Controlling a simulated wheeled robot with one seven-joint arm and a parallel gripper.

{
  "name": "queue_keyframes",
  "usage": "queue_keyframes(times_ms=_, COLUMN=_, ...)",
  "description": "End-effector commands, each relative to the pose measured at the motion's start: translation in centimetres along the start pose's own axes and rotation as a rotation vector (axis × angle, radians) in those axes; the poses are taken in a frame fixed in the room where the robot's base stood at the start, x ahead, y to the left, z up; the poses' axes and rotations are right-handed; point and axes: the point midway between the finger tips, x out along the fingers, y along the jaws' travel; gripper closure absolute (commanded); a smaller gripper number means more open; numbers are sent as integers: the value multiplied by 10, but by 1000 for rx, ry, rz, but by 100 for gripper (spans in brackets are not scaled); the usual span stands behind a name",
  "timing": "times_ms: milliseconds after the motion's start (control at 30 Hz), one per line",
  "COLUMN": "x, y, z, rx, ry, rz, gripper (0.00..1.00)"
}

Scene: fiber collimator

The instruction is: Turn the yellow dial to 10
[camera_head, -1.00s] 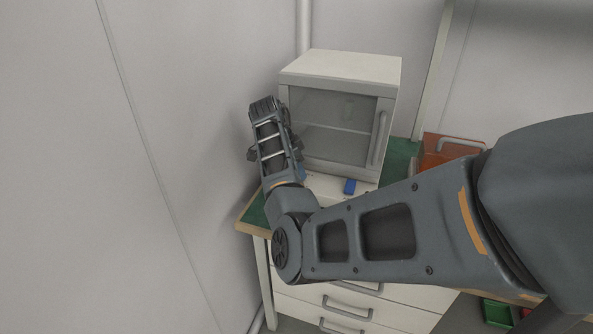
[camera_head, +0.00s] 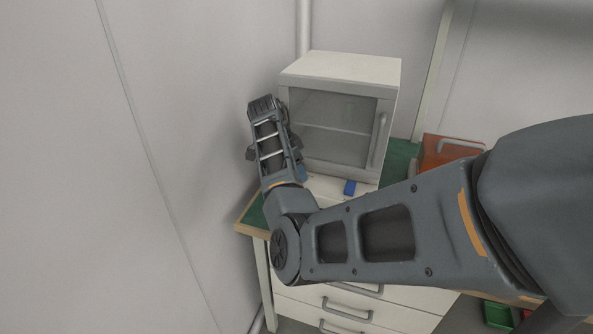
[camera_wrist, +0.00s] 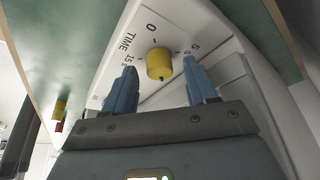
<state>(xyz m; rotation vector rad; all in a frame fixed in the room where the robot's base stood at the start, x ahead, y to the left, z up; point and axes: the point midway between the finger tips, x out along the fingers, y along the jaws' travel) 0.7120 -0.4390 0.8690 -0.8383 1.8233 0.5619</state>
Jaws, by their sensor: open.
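The yellow dial (camera_wrist: 159,64) is a short round knob on a sloping white panel (camera_wrist: 140,28) in the wrist view. I cannot tell the dial's setting. My gripper (camera_wrist: 160,69) is open, with one blue finger on each side of the dial in the picture. I cannot tell whether the fingers touch it. In the head view the dial is hidden.
A white cabinet with a glass door (camera_head: 340,68) stands on the green-topped bench (camera_head: 400,153). A wall is close on the left. A yellow-and-red object (camera_wrist: 60,108) shows in the wrist view.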

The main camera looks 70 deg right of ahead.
Motion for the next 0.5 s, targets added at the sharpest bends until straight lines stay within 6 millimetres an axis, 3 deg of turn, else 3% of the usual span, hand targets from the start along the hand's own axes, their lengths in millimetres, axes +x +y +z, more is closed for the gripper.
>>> queue_keyframes(times_ms=300, x=-50, y=-1, z=1, rx=1, ry=0, rz=-5, gripper=43)
queue_keyframes(times_ms=500, x=-68, y=-1, z=0, rx=0, ry=0, rz=-3, gripper=43)
